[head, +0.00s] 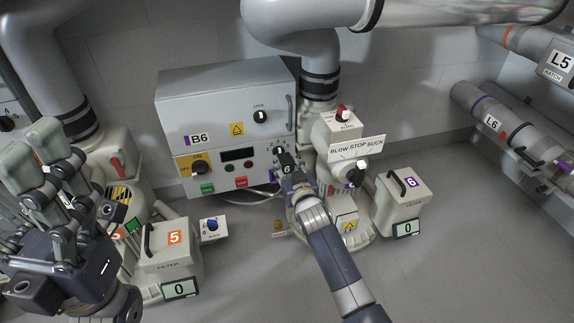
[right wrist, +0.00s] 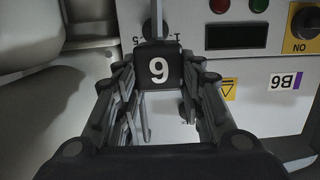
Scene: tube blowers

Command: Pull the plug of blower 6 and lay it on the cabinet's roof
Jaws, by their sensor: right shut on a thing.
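The cabinet B6 (head: 205,145) is a grey box with a flat roof (head: 225,75) and a knob panel on its lower front. My right gripper (head: 289,172) is at the lower right of that front, shut on a black plug (head: 287,164) marked 6. The right wrist view shows the plug (right wrist: 160,66) between the two fingers, close to the cabinet's front. I cannot tell whether it is still seated in its socket. My left gripper (head: 40,155) is at the left, open and empty, away from the cabinet.
Blower 6 (head: 338,140) stands right of the cabinet, with a BLOW STOP SUCK sign (head: 357,147) and a filter box (head: 403,200). The blower 5 filter box (head: 168,250) is at the lower left. A large pipe (head: 310,25) passes beside the roof, which looks clear.

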